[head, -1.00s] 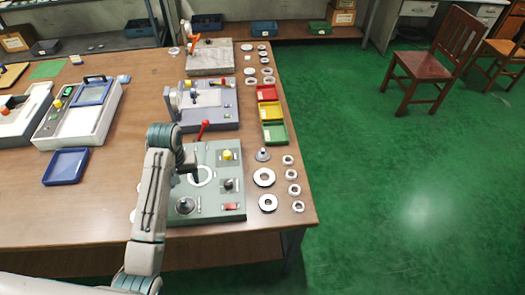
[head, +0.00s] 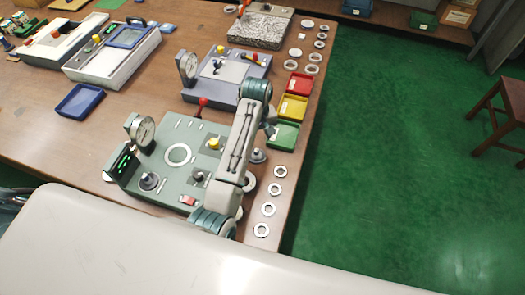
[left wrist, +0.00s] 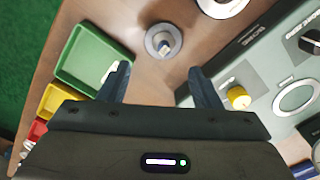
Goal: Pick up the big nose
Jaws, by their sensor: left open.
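A grey metal piece with a round flange and a raised stub, which looks like the big nose (head: 258,156), stands on the wooden table beside the green machine panel. It also shows in the left wrist view (left wrist: 155,34), beyond my fingertips and roughly between them. My left gripper (left wrist: 159,80) is open and empty, its two dark fingers apart and not touching the piece. In the head view my left gripper (head: 270,130) is mostly hidden by its own arm, near the green tray. My right gripper is not in view.
The green (head: 283,134), yellow (head: 293,107) and red (head: 299,84) trays line the table's right side. Several small rings (head: 268,209) lie near the edge, and a large ring (head: 249,182) is partly behind my arm. The green panel (head: 165,125) has a yellow knob (left wrist: 238,97).

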